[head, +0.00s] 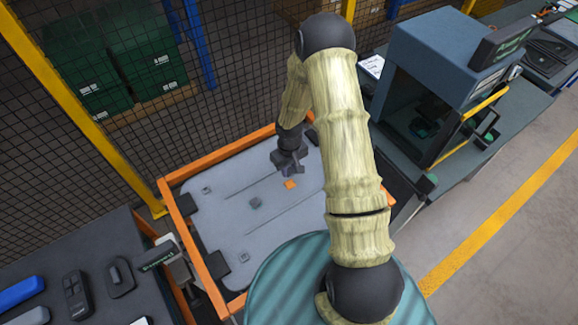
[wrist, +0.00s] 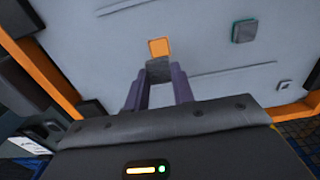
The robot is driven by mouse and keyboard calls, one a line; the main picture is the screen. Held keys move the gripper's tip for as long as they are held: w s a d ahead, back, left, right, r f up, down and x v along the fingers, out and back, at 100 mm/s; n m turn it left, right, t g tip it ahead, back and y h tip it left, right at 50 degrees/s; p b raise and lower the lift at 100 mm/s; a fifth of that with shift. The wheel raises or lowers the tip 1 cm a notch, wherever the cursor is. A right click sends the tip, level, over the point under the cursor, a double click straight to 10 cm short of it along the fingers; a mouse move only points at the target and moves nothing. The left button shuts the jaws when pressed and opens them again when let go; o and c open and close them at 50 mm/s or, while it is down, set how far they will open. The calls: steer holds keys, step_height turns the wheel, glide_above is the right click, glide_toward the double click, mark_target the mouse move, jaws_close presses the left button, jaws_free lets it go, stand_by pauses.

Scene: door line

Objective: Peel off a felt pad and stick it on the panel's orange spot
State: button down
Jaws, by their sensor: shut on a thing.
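The large grey panel (head: 225,225) lies in an orange frame, and its orange spot (head: 290,184) is a small square near my gripper (head: 289,168). In the wrist view, my gripper (wrist: 158,73) is shut on a small dark grey felt pad (wrist: 158,69) between its two purplish fingers. The orange spot (wrist: 159,47) shows uncovered just beyond the pad's far edge. I cannot tell whether the pad touches the panel. In the head view, the held pad is not clearly visible.
A small grey block (head: 255,203) sits on the panel. A block with a teal edge (wrist: 245,30) shows in the wrist view. Dark clamps and the orange frame (head: 205,270) edge the panel. A mesh fence (head: 225,60) stands behind, a blue-grey machine (head: 440,65) to the right.

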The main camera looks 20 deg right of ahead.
mark_target(289, 184)
steer(key=shift+f+b, duration=2.05)
steer(key=shift+f, duration=0.9)
steer(key=shift+s+f+b, duration=0.1)
steer(key=shift+f+b, duration=0.5)
steer(key=shift+b, duration=0.05)
stand_by(0.5)
steer(key=c, duration=1.1)
jaws_free()
steer(key=shift+r, duration=0.15)
step_height(289, 184, up, 17)
steer(key=b, duration=0.3)
